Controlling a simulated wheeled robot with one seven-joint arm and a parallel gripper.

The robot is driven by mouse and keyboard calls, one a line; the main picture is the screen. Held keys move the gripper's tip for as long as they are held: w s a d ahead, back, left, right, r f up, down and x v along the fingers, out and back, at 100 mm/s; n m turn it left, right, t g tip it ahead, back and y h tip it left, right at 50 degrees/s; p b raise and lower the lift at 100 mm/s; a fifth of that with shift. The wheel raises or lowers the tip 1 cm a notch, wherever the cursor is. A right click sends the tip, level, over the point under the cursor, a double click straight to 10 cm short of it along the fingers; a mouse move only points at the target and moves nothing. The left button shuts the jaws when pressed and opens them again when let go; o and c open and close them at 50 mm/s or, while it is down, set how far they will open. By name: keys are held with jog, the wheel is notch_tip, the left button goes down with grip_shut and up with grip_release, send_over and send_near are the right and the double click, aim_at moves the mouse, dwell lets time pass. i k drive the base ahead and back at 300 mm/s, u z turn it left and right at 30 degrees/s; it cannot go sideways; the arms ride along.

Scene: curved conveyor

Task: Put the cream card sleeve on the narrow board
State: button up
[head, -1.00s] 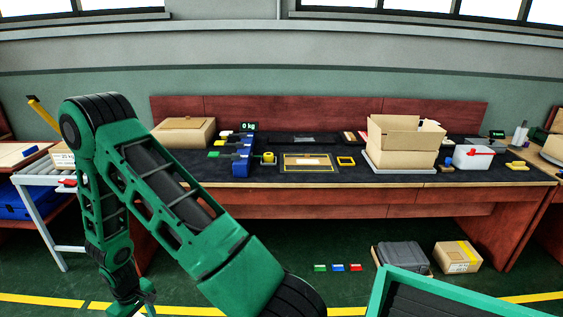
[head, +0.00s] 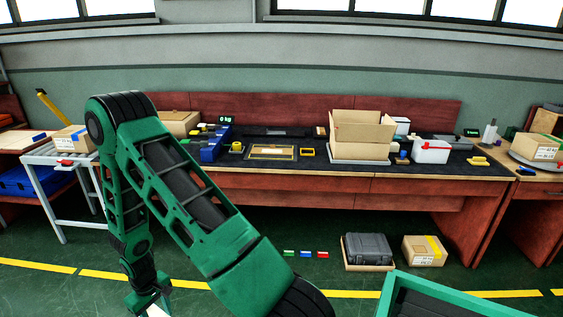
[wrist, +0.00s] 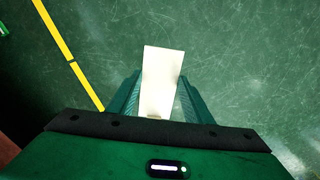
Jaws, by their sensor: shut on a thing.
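A cream card sleeve (wrist: 162,70), a pale flat rectangle, stands out between the fingers of my gripper (wrist: 158,93) in the wrist view. The gripper is shut on it, over bare green floor. In the head view my gripper (head: 148,296) hangs low at the lower left, well in front of the bench and apart from it, with a pale bit of the sleeve (head: 137,303) showing. I cannot tell for sure which thing is the narrow board; a flat tan panel in a dark, yellow-marked frame (head: 272,152) lies on the bench top.
The long bench (head: 330,178) holds an open carton (head: 360,140), a blue scale unit (head: 211,147) and a white box (head: 431,152). A roller conveyor (head: 62,160) stands left. A grey case (head: 368,248) and carton (head: 425,250) sit on the floor. Open floor lies before the bench.

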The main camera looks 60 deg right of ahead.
aim_at(272, 151)
jog(key=z, duration=0.1)
jog(key=k, duration=0.25)
jog(key=z, duration=1.6)
jog(key=i, duration=1.05)
jog(key=z, duration=0.05)
